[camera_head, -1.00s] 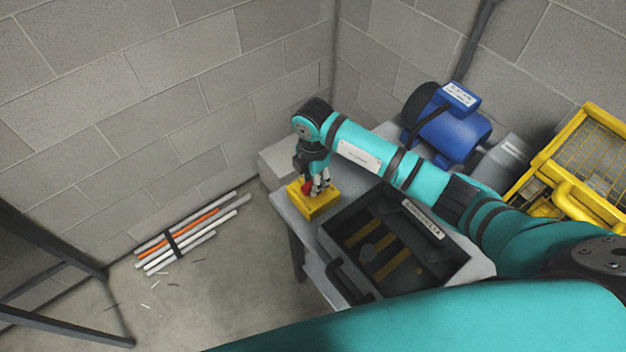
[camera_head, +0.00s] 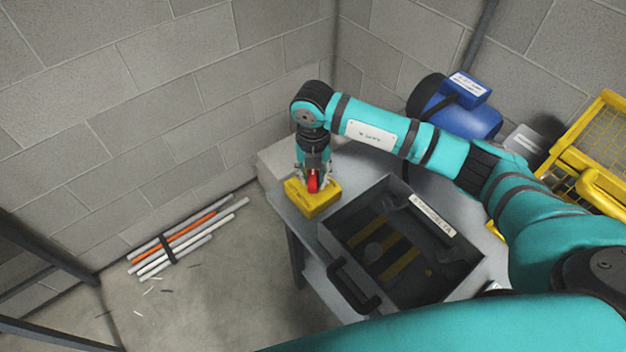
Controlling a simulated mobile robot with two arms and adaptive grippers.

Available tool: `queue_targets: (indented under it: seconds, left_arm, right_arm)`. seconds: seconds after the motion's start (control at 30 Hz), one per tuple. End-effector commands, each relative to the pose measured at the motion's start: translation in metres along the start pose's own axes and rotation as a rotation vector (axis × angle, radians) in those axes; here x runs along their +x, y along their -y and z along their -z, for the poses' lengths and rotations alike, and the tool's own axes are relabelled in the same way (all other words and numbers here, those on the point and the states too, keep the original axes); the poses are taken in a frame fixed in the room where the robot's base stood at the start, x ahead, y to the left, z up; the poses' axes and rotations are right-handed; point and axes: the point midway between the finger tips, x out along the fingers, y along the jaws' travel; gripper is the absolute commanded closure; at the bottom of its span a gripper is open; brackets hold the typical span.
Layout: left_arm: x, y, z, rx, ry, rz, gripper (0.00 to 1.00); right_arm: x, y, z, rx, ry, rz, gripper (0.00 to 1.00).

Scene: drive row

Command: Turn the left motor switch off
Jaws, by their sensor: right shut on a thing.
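The motor switch is a yellow box (camera_head: 320,203) with a red handle (camera_head: 313,182) on top. It sits at the left corner of the grey table (camera_head: 282,208). My right gripper (camera_head: 314,184) points down over the box, with its fingers around the red handle and shut on it. The fingers hide part of the handle, so its exact angle is hard to tell. A blue motor (camera_head: 468,118) with a white label stands behind my right arm. My left gripper is out of view.
A yellow mesh guard (camera_head: 597,150) stands at the right. Bundled rods (camera_head: 180,243) lie on the floor at the left. Block walls close the corner behind.

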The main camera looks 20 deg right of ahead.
Motion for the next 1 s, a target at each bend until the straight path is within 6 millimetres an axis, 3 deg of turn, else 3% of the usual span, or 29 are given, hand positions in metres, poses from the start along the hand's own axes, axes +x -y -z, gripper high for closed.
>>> queue_targets:
  seconds: [0.03,0.5,1.0]
  left_arm:
    - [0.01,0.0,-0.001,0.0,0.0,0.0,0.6]
    - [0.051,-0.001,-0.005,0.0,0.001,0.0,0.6]
    - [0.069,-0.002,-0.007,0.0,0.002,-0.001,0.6]
  right_arm:
    - [0.003,0.0,-0.002,-0.044,0.006,-0.001,1.0]
    - [0.002,0.0,-0.002,-0.453,0.006,-0.001,1.0]
    - [-0.001,0.0,-0.001,-0.654,0.005,-0.001,1.0]
